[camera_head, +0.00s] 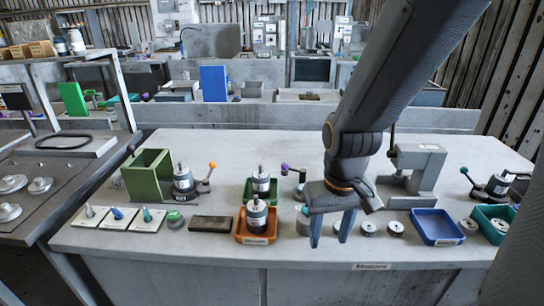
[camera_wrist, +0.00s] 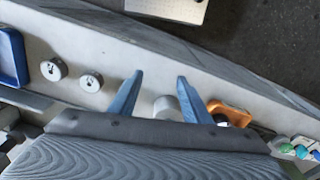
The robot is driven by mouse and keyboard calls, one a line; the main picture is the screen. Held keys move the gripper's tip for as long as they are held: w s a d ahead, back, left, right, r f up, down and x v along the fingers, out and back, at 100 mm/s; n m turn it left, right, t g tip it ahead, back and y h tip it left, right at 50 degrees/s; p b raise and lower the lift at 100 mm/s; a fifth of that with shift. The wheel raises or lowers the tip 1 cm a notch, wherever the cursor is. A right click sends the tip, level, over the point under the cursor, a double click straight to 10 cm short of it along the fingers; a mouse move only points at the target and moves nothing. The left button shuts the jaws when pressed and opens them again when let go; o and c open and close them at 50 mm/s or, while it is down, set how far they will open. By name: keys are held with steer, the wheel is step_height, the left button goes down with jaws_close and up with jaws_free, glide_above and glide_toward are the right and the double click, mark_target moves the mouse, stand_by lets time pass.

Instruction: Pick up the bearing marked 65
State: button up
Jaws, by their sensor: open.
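Two small round metal bearings stand on the bench just right of my gripper in the head view, a left one (camera_head: 368,229) and a right one (camera_head: 396,228). In the wrist view they are at the left (camera_wrist: 91,82) and farther left (camera_wrist: 54,69). Each has a dark mark on top, too small to read, so I cannot tell which is 65. My gripper (camera_head: 331,240) is open and empty, its blue fingers pointing down near the front edge; they also show in the wrist view (camera_wrist: 159,76). A grey cylinder (camera_wrist: 167,107) is seen between the fingers, its top unmarked.
An orange tray (camera_head: 241,238) with a motor is left of my gripper. A blue tray (camera_head: 437,226) lies right of the bearings, with a teal tray (camera_head: 482,214) beyond. A grey press-like fixture (camera_head: 418,165) stands behind the bearings. The bench's front edge is close.

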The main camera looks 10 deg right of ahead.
steer(key=w+r+n+p, duration=0.1)
steer(key=w+r+p, duration=0.1)
steer(key=w+r+n+p, duration=0.1)
steer(key=w+r+p, duration=0.1)
steer(key=r+p, duration=0.1)
steer(key=w+r+n+p, duration=0.2)
steer(key=r, duration=0.1)
steer(key=shift+w+t, duration=0.3)
steer(key=w+n+p, duration=0.1)
steer(key=w+n, duration=0.2)
steer(key=w, duration=0.1)
steer(key=w+n+p, duration=0.1)
steer(key=w+n, duration=0.3)
steer(key=w+f+n+g+p, duration=0.1)
steer(key=w+n, duration=0.3)
steer(key=w, duration=0.1)
steer(key=shift+a+f, duration=0.1)
steer(key=shift+a, duration=0.05)
steer(key=shift+w+f+n, duration=0.2)
steer(key=shift+w+n, duration=0.1)
steer(key=shift+f+b, duration=2.3)
steer(key=shift+f, duration=1.15)
steer(key=shift+p, duration=0.4)
steer(key=c, duration=1)
steer(key=shift+r, duration=0.2)
steer(key=shift+c, duration=0.2)
steer(key=shift+r+p, duration=2.2)
steer(key=shift+r, duration=0.65)
